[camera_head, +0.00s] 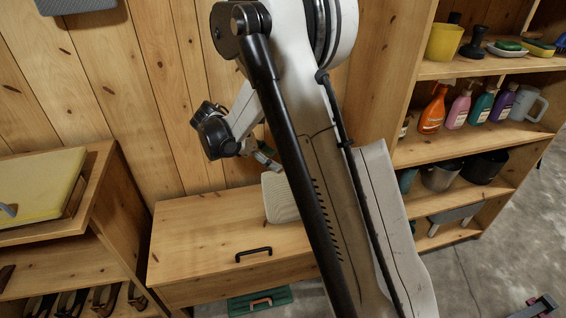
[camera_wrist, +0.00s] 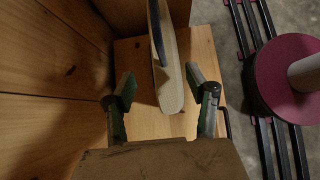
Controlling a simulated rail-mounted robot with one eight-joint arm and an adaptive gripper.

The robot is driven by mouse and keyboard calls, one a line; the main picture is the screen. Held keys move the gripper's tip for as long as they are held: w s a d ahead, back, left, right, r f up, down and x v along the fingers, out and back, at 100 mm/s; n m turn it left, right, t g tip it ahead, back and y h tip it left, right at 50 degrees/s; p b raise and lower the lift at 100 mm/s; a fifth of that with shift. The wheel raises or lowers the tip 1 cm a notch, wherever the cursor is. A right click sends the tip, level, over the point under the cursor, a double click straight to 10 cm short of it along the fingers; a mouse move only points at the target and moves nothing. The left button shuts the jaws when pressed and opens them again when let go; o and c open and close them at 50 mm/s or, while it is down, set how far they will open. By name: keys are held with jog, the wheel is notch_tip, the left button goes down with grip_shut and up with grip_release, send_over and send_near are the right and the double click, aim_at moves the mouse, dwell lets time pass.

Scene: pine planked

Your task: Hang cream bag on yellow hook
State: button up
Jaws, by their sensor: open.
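The cream bag (camera_head: 280,198) stands on the wooden chest, partly hidden behind my arm in the head view. In the wrist view the cream bag (camera_wrist: 172,92) is seen from above as a narrow upright shape with a dark strap along it. My gripper (camera_head: 262,157) is above the chest, up and left of the bag in the head view. In the wrist view my gripper (camera_wrist: 160,82) is open, with one finger on each side of the bag's near end and gaps on both sides. Its height over the bag is hard to tell. No yellow hook shows in either view.
The chest (camera_head: 190,240) has a black handle (camera_head: 253,254) and free room on its left. A shelf unit (camera_head: 440,68) with bottles and pots stands right. The plank wall (camera_head: 160,100) rises behind.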

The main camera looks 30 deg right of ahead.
jog(key=shift+v, duration=0.95)
jog(key=shift+a+r, duration=0.2)
jog(key=shift+r, duration=0.3)
jog(key=s+a+r+m+t+y, duration=0.35)
jog(key=s+r+m, duration=0.25)
jog(key=s+r, duration=0.6)
jog(key=s+a+m+t+y, duration=0.2)
jog(key=s+a+m, duration=0.1)
jog(key=s, duration=0.4)
jog(key=s+a+r+m+t+y, duration=0.1)
jog(key=s+a+m+t+y, duration=0.2)
jog(key=s+m, duration=0.3)
jog(key=s+a, duration=0.1)
jog(key=s, duration=0.1)
jog(key=shift+s+r+t, duration=0.2)
jog(key=shift+s+t, duration=0.1)
jog(key=shift+t, duration=0.05)
jog(key=shift+o, duration=0.3)
notch_tip(320, 180, up, 8)
jog(key=p, duration=0.8)
jog(key=shift+p, duration=0.3)
jog(key=o, duration=0.3)
jog(key=shift+r, duration=0.35)
jog(key=o, duration=0.3)
jog(key=shift+f, duration=0.15)
